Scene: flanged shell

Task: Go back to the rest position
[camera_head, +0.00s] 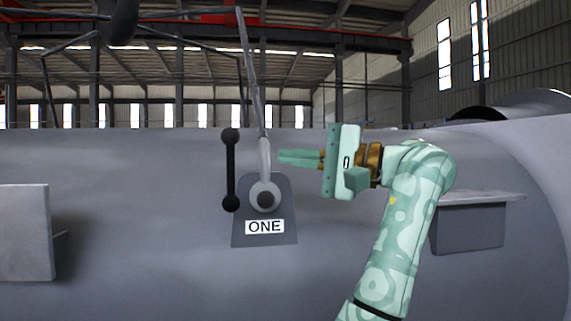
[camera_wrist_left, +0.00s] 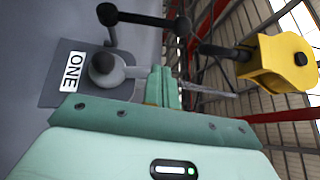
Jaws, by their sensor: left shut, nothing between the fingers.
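My left gripper (camera_head: 284,158) is pale green, with its shut fingers pointing left across the front of the grey shell. No object shows between the fingers, which also lie together in the left wrist view (camera_wrist_left: 162,82). Just left of the fingertips is a grey lever (camera_head: 264,157) that rises from a round pivot on a dark plate (camera_head: 240,236) labelled ONE. A small gap shows between fingertips and lever in the head view. The plate also shows in the left wrist view (camera_wrist_left: 57,92). My right gripper is in neither view.
A black bar handle with ball ends (camera_head: 230,170) stands left of the lever. The big grey shell (camera_head: 140,215) fills the front, with a grey block (camera_head: 25,234) at left and a ledge (camera_head: 470,225) at right. A yellow block (camera_wrist_left: 270,75) shows in the left wrist view.

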